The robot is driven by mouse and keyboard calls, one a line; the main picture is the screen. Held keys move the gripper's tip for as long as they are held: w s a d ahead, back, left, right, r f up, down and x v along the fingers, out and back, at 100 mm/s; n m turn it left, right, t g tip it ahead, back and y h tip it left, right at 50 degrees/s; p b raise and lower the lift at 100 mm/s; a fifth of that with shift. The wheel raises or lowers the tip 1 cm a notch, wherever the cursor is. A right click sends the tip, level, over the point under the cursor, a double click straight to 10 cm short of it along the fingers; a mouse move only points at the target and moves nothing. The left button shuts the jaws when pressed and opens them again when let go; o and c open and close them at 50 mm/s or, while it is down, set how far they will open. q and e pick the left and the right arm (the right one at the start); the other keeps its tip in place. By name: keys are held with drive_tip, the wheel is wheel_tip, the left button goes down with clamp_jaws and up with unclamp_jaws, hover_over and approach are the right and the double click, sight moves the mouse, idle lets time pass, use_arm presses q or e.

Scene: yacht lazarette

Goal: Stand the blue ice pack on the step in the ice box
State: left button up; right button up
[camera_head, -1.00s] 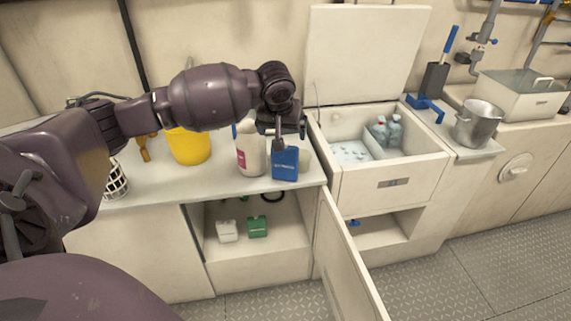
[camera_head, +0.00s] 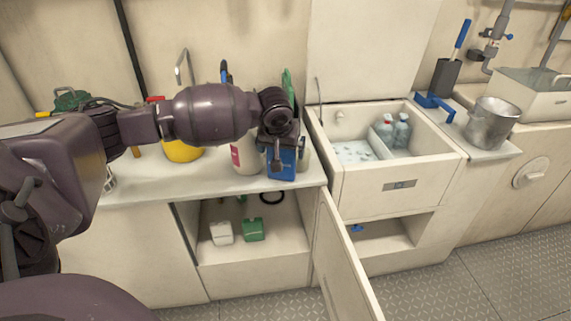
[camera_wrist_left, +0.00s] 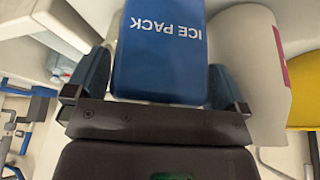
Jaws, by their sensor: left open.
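The blue ice pack (camera_head: 286,166) stands upright on the counter near its front edge, partly hidden behind my left gripper (camera_head: 277,155). In the left wrist view the ice pack (camera_wrist_left: 160,45), with "ICE PACK" lettering, lies between the two fingers of my left gripper (camera_wrist_left: 158,80). The fingers are open, one on each side; a small gap shows beside the pack. The ice box (camera_head: 391,187) is open to the right of the counter, with ice on its left part and two bottles (camera_head: 394,132) on its right part. The step's surface is hard to make out. My right gripper is out of view.
An open cupboard door (camera_head: 347,265) sticks out below. The raised lid (camera_head: 372,50) stands behind the ice box. A steel pot (camera_head: 491,124) is at right.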

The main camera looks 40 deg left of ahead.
use_arm(q)
drive_tip(key=c, duration=0.9)
drive_tip(key=shift+r, duration=0.1)
